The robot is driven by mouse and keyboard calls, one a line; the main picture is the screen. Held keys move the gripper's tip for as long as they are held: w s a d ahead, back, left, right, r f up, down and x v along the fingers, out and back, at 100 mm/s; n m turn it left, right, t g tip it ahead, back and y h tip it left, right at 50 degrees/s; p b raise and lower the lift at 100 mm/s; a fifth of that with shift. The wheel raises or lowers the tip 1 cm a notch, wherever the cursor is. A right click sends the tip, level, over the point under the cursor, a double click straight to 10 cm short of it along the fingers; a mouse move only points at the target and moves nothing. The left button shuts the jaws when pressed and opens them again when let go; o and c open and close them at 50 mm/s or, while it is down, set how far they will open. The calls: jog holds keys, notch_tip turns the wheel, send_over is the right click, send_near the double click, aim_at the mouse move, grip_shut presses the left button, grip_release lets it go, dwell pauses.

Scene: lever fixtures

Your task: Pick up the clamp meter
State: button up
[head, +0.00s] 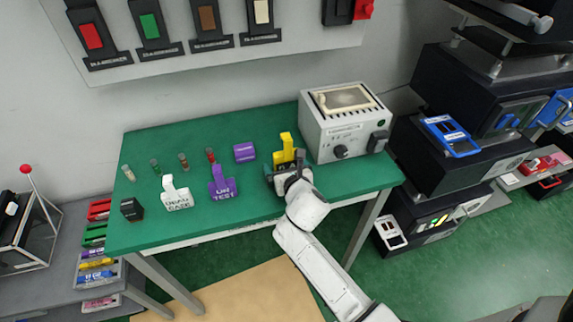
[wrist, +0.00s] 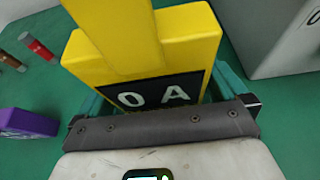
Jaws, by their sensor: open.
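The yellow clamp meter (head: 286,151) stands upright on the green table, towards its right side. In the wrist view the clamp meter (wrist: 195,45) fills the upper middle, with a black panel reading "0 A" facing me. My gripper (head: 284,172) is at the clamp meter's near side, low over the table. Its jaws are open, with a teal finger at each side of the meter's lower body. The fingertips and the meter's base are mostly hidden, so contact cannot be told.
A grey boxy device (head: 344,122) stands close to the right. A purple block (head: 244,152), a purple tagged piece (head: 222,184) and a white one (head: 176,194) stand to the left. Several small cylinders and a black block (head: 131,209) are further left. Bare table lies between them.

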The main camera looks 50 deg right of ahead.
jog(key=c, duration=1)
jog(key=shift+c, duration=0.5)
jog(key=shift+r, duration=0.15)
